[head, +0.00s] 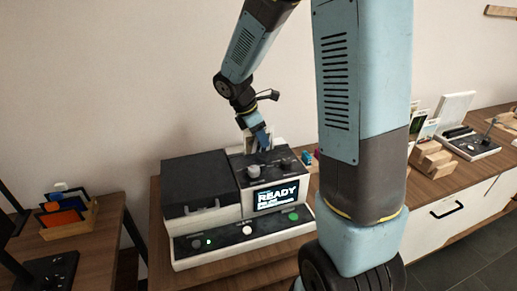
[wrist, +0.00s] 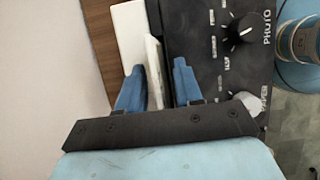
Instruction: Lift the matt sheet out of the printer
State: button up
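In the wrist view, a thin white sheet (wrist: 154,60) stands edge-on in the printer's top, between the two blue fingers of my gripper (wrist: 160,82). The fingers are apart, with a gap on the right of the sheet. The left finger is close to the sheet; I cannot tell whether it touches. The sheet's lower part is hidden.
A knob marked PHOTO (wrist: 240,30) is right of the fingers on the printer's top. A white panel (wrist: 128,35) lies left of the sheet. A wooden holder with coloured cards (head: 68,214) stands on a side table at left. Wooden blocks (head: 432,160) are at right.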

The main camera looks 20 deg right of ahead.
grip_shut()
jog(key=shift+r, duration=0.1)
dwell(0.4)
